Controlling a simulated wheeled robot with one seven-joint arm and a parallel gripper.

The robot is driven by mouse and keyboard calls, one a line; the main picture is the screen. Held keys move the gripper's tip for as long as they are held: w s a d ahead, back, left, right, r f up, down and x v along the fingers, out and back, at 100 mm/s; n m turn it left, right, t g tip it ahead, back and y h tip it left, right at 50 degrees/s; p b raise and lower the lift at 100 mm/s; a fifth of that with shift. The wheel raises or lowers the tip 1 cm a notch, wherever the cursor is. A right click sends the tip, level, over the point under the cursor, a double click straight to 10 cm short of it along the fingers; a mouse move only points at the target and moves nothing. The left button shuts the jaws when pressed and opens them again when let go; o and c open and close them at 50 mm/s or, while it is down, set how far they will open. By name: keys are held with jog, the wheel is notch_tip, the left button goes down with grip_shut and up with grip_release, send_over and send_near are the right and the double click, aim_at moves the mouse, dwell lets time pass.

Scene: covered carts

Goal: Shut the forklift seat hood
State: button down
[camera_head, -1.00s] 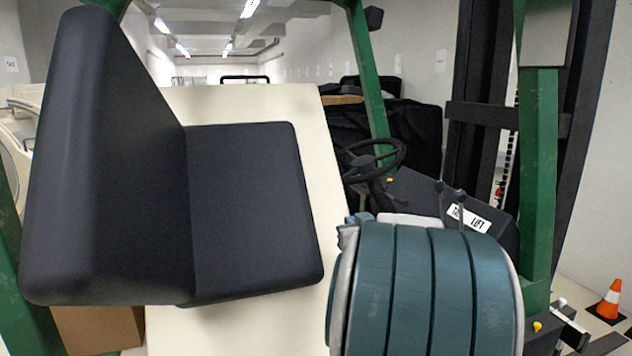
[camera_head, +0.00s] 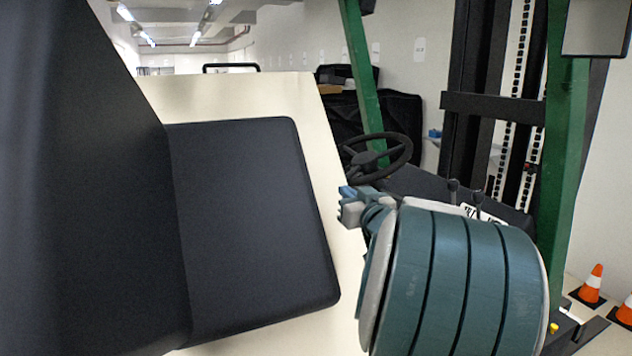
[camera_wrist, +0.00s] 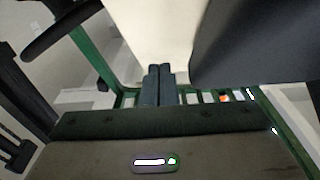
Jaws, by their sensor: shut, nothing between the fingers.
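The forklift seat hood (camera_head: 225,95) is a cream panel standing raised and tilted, with the black seat (camera_head: 250,230) fixed to it. It fills the left and middle of the head view. In the wrist view the cream hood (camera_wrist: 150,25) is at the top and the dark seat (camera_wrist: 260,45) at upper right. My gripper (camera_wrist: 159,75) is shut and empty, its two dark fingers together at the hood's edge in that view. I cannot tell whether they touch it. In the head view my teal arm stands right of the hood and hides part of the area behind it.
The steering wheel (camera_head: 378,152) and control levers (camera_head: 465,192) are behind my arm. A green post (camera_head: 567,150) and the dark mast (camera_head: 485,100) rise at the right. Orange cones (camera_head: 592,284) stand on the floor at far right. Another green post (camera_head: 362,80) is behind the hood.

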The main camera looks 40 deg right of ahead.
send_near(319, 177)
notch_tip(319, 177, up, 3)
jog(key=w, duration=0.3)
jog(key=w+d+f, duration=0.1)
jog(key=shift+w+d+f, duration=0.25)
jog(key=shift+w+f, duration=0.05)
jog(key=shift+w+d+f, duration=0.15)
jog(key=shift+w+f, duration=0.3)
